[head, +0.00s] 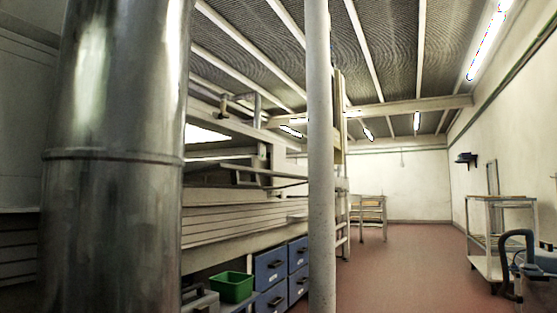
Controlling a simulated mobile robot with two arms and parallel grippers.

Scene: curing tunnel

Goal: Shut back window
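I cannot pick out the back window for certain. A dark framed panel (245,177) sits tilted out from the long pale tunnel body (235,222) in the middle left of the head view. It could be a window flap, but it is small and partly hidden by the white post. Neither of my grippers shows in this view.
A large metal duct (115,160) blocks the near left. A white post (319,170) stands mid-view. Blue drawers (271,268) and a green bin (232,287) are low beside it. A trolley (486,268) stands right. The red floor (405,270) between is clear.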

